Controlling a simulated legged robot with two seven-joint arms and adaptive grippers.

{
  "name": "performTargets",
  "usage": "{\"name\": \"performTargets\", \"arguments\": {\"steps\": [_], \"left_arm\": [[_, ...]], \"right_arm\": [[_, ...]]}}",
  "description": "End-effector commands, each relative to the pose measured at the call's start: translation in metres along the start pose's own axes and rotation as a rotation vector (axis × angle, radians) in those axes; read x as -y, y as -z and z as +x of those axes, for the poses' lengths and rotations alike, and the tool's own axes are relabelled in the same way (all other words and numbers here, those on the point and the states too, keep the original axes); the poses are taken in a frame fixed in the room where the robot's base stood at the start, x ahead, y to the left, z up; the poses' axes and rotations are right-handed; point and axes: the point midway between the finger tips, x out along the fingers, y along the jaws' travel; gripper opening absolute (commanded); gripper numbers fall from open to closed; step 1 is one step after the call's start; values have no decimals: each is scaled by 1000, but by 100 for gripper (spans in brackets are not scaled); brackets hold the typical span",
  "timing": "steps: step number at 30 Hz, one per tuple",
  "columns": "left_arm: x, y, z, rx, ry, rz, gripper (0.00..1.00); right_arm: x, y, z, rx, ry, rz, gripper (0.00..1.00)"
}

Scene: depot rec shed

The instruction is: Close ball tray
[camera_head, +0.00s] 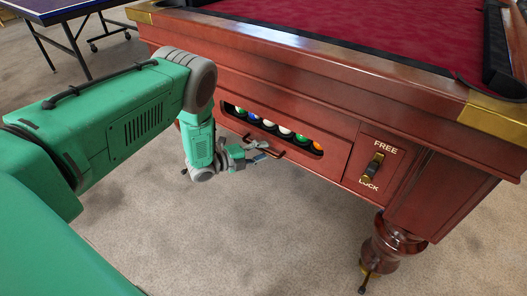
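The ball tray shows as a long rounded slot in the side of the red-brown pool table (350,95), with several coloured balls (285,131) in a row inside. A thin dark handle (277,154) sits at the slot's lower edge. How far the tray stands out is hard to tell. My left gripper (262,151) is in front of the slot, with its fingers apart and pointing right at the handle. Contact with the handle cannot be made out. The gripper and wrist hide part of the panel below the slot. My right gripper is not in view.
Right of the slot is a panel marked FREE and LOCK with a dark lever (374,166). A turned table leg (388,245) stands at the lower right. A blue table-tennis table (55,10) is at the top left. The carpet (270,230) in front is clear.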

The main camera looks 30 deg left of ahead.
Motion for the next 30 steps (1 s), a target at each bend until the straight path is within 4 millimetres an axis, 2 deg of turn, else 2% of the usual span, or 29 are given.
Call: {"name": "performTargets", "arguments": {"steps": [5,12,18,23,30], "left_arm": [[1,0,-24,4,-3,1,31],[3,4,-75,4,-5,6,31],[3,4,-106,2,-2,5,31],[3,5,-116,1,-1,7,31],[4,6,-116,1,-2,9,31]], "right_arm": [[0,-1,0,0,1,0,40],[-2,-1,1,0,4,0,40],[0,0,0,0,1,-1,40],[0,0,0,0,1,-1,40],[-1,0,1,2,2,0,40]]}}
